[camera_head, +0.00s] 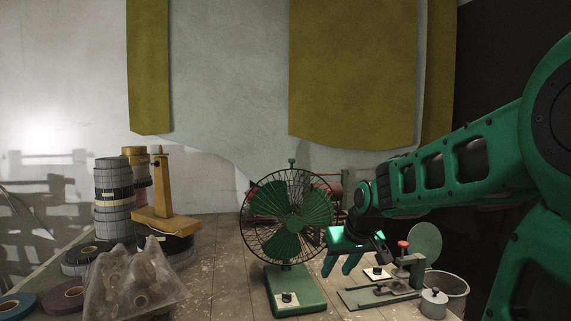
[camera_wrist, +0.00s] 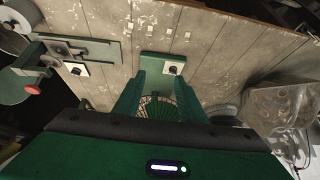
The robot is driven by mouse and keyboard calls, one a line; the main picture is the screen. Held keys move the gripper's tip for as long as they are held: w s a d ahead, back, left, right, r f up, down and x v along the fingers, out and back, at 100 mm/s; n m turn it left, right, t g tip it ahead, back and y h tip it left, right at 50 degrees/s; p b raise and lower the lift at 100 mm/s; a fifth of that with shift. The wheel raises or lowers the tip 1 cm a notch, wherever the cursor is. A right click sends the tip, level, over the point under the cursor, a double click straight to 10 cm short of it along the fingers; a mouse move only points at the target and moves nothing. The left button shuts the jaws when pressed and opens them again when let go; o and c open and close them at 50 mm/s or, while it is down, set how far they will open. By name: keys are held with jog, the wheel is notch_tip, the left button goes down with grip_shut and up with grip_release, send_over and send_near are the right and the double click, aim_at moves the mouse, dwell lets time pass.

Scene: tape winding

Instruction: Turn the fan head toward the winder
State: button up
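The green fan (camera_head: 290,214) stands upright on the table with its round wire cage facing the head camera. Its green base (camera_head: 297,294) carries a small black knob on a white plate, also in the wrist view (camera_wrist: 173,69). A low green bench device with a red knob (camera_head: 403,244), apparently the winder, stands right of the fan; its frame also shows in the wrist view (camera_wrist: 108,52). My gripper (camera_head: 340,268) is right of the fan, pointing down, its two green fingers apart and empty. Part of the fan cage (camera_wrist: 158,106) shows between the fingers in the wrist view; contact is unclear.
Stacked tape rolls (camera_head: 113,196) and a yellow stand (camera_head: 164,196) are at left. A clear bag of rolls (camera_head: 138,280) lies in front of them. A red machine (camera_head: 335,190) is partly hidden behind the fan. A small lidded pot (camera_head: 434,304) stands at right.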

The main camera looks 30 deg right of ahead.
jog(key=w+d+r+n+t, duration=0.1)
jog(key=w+r+t, duration=0.1)
jog(key=w+r, duration=0.35)
jog(key=w+d+r+n+t+y, duration=0.1)
jog(key=w+r+t, duration=0.1)
jog(key=w, duration=0.6)
jog(key=w+d+r+n+t, duration=0.1)
jog(key=w+d+r+t, duration=0.1)
jog(key=w+r, duration=0.3)
jog(key=n+t+y, duration=0.1)
jog(key=t+y, duration=0.1)
jog(key=t, duration=0.3)
send_near(294, 161)
jog(key=w, duration=0.4)
jog(key=shift+w+a+f, duration=0.1)
jog(key=shift+a+f, duration=0.25)
jog(key=shift+w+r+t, duration=0.15)
jog(key=shift+w+t, duration=0.15)
jog(key=w, duration=0.6)
jog(key=w+a, duration=0.1)
jog(key=w, duration=0.3)
jog(key=shift+w+a, duration=0.1)
grip_shut()
jog(key=shift+d, duration=0.4)
jog(key=shift+a, duration=0.4)
